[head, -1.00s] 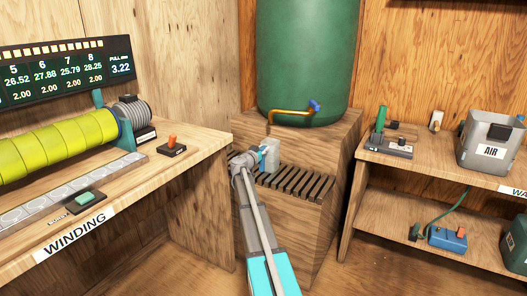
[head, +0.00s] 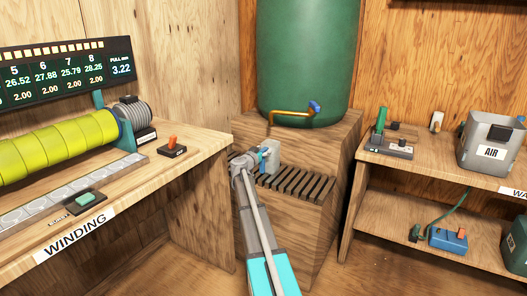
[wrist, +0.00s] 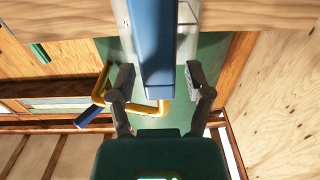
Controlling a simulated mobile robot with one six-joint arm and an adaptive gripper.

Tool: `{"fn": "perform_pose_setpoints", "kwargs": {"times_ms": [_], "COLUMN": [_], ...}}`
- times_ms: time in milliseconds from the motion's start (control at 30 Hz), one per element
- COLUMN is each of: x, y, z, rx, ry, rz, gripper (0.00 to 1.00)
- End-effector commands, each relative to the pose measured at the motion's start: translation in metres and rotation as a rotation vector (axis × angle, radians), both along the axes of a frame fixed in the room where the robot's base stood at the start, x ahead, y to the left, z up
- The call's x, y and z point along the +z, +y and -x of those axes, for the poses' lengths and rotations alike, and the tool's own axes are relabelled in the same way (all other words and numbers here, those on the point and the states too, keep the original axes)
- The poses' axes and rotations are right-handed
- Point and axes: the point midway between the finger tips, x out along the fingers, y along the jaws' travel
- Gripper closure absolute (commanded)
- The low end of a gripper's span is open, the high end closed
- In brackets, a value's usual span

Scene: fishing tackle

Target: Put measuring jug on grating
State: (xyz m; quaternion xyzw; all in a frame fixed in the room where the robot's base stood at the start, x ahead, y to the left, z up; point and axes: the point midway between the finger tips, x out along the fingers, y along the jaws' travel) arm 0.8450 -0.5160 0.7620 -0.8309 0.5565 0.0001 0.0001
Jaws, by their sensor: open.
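The measuring jug (head: 273,155) is a small pale grey vessel with a blue handle (wrist: 157,50). In the head view it stands upright at the back left of the dark slatted grating (head: 300,188), below the tap, and appears to rest on the slats. My gripper (wrist: 160,82) is open, with one finger on each side of the blue handle and visible gaps between. In the head view my gripper (head: 252,160) is left of the jug and partly hides the handle side. The wrist view shows only part of the pale jug body (wrist: 188,20) behind the handle.
A green tank (head: 305,60) with a brass tap (head: 290,116) stands on a wooden block behind the grating. The winding bench (head: 205,150) is close on the left. A shelf with a grey AIR bin (head: 490,150) stands on the right. The grating's right part is clear.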

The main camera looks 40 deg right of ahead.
Motion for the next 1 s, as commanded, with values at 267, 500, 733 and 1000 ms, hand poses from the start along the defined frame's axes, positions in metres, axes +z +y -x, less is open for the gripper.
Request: {"fn": "perform_pose_setpoints", "kwargs": {"times_ms": [267,500,733,1000], "x": [0.000,0.000,0.000,0.000], "y": [0.034,0.071,0.098,0.109], "z": [0.016,0.031,0.042,0.045], "rx": [0.001,0.001,0.001,0.001], "ry": [0.000,0.000,0.000,0.000], "rz": [0.000,0.000,0.000,0.000], "gripper": [0.35,0.35,0.35,0.35]}}
